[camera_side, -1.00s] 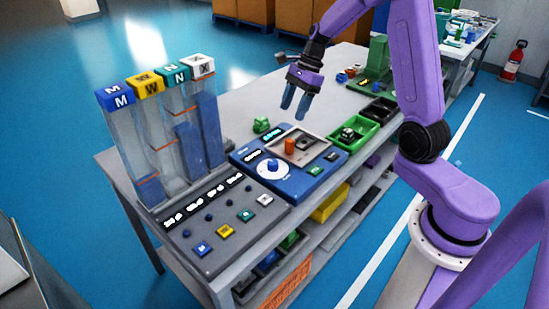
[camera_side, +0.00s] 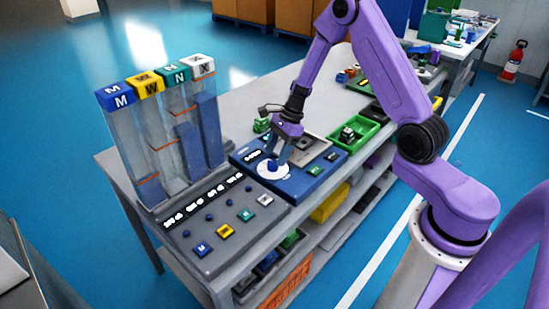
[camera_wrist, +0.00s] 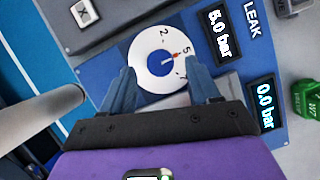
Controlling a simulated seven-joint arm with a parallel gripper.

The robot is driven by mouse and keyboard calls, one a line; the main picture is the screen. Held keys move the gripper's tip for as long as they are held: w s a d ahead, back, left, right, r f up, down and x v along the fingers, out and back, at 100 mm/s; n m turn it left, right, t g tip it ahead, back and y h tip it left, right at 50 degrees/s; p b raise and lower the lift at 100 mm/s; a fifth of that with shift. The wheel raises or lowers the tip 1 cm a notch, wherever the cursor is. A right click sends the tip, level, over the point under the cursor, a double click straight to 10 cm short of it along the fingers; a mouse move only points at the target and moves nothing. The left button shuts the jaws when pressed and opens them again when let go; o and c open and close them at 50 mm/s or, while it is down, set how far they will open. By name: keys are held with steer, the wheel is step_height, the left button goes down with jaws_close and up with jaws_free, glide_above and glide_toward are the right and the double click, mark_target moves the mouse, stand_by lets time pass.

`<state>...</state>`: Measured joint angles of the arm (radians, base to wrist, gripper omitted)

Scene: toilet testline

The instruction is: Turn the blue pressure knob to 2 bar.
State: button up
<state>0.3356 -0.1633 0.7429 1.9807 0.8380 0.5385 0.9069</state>
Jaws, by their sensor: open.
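The blue pressure knob (camera_side: 272,164) stands on a round white dial on the blue test panel (camera_side: 301,183). The fingers are apart, one on each side of the dial's lower part. Whether they touch the knob is unclear.
A second display (camera_wrist: 264,104) reads 0.0 bar. A grey panel (camera_side: 225,229) with several buttons lies left of the blue one, with tall clear tubes (camera_side: 165,135) behind. A green bin (camera_side: 358,132) holding a green part stands to the right.

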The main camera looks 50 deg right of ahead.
steer(key=shift+x, duration=1.25)
steer(key=shift+c, duration=0.2)
steer(key=c, duration=1)
steer(key=shift+n, duration=0.4)
steer(key=n+g, duration=0.1)
steer(key=n, duration=0.1)
steer(key=n+g, duration=0.1)
steer(key=n, duration=0.2)
steer(key=shift+w+n, duration=0.2)
steer(key=shift+n, duration=0.1)
steer(key=n+g, duration=0.1)
steer(key=n, duration=0.1)
steer(key=n+g+h, duration=0.1)
steer(key=n, duration=0.2)
steer(key=shift+w, duration=0.1)
steer(key=shift+n, duration=0.4)
